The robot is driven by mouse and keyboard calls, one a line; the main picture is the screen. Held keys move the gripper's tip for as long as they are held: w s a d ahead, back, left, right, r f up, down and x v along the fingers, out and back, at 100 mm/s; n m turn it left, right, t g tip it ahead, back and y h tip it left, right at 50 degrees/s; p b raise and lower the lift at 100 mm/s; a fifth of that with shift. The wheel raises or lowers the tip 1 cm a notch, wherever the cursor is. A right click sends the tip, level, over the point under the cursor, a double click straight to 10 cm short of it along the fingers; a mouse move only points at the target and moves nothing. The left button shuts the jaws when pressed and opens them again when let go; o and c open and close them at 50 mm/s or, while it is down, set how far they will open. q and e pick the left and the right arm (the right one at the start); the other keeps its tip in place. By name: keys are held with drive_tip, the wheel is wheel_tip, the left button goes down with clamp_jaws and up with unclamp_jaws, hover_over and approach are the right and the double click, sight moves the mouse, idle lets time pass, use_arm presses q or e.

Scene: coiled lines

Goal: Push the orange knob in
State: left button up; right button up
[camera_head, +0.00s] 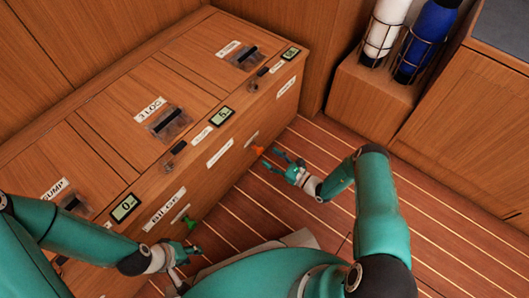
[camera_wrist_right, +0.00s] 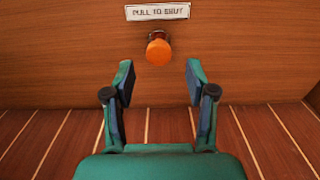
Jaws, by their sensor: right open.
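The orange knob (camera_wrist_right: 159,51) sticks out from the wooden front of the locker, below a label that reads "PULL TO SHUT". It also shows in the head view (camera_head: 258,150), low on the locker's front. My right gripper (camera_wrist_right: 160,75) is open and empty. Its two fingers stand either side of the knob's line, a little below and short of it, apart from it. In the head view the right gripper (camera_head: 274,158) is just right of the knob. My left gripper (camera_head: 190,254) is low at the left, near a green knob (camera_head: 194,224); its jaws are too small to judge.
The wooden locker (camera_head: 228,178) has lids, labels and small displays along its top. A wooden box (camera_head: 365,105) with a white and a blue cylinder in racks stands at the upper right. The striped floor (camera_head: 300,215) is clear beside my right gripper.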

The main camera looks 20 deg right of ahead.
drive_tip(key=v, duration=0.6)
drive_tip(key=shift+s, duration=0.35)
drive_tip(key=shift+d+r, duration=0.1)
drive_tip(key=shift+d, duration=0.05)
